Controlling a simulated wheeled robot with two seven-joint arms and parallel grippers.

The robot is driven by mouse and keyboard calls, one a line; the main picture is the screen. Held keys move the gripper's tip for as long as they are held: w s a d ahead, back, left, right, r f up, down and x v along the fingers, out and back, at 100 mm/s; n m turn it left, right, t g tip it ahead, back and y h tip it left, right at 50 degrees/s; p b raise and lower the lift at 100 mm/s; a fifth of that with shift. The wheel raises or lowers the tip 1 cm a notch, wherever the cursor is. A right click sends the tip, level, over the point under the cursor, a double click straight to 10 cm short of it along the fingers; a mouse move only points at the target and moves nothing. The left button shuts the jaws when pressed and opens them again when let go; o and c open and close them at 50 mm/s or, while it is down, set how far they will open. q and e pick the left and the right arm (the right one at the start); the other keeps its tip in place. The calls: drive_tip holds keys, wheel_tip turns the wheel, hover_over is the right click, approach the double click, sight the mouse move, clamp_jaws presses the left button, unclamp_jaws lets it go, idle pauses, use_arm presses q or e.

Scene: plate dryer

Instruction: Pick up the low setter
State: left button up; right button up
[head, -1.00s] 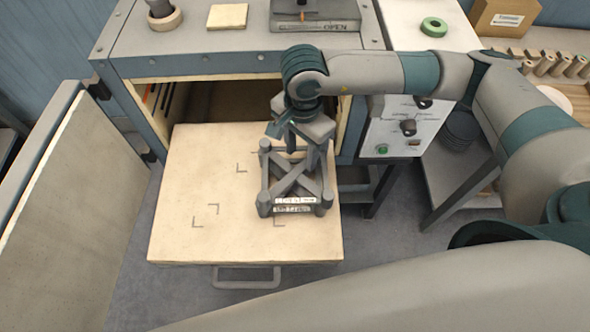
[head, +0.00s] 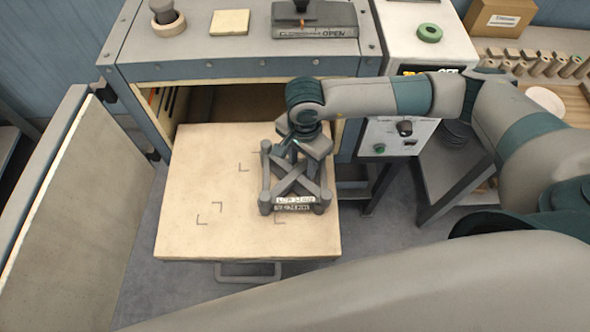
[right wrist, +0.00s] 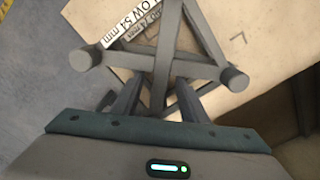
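The low setter (head: 267,180) is a grey frame of corner posts and crossed bars. It stands upright on the right part of the pale slab (head: 190,180), with two label strips on its front, one above the other. In the right wrist view the setter (right wrist: 200,70) shows a strip reading "LOW 54 mm". My right gripper (right wrist: 159,85) is low over the setter's middle, pointing down. Its fingers stand apart on either side of a bar, with gaps seeming to show; contact is unclear. In the head view the right wrist (head: 305,115) hides the fingertips. My left gripper is out of view.
The slab sticks out from the open dryer chamber (head: 230,103), with corner marks (head: 210,214) on its bare left part. An open door (head: 80,200) stands at left. A control panel (head: 400,134) is close at right. A grey block marked OPEN (head: 330,22) lies on top.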

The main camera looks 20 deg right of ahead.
clamp_jaws()
idle(1.5)
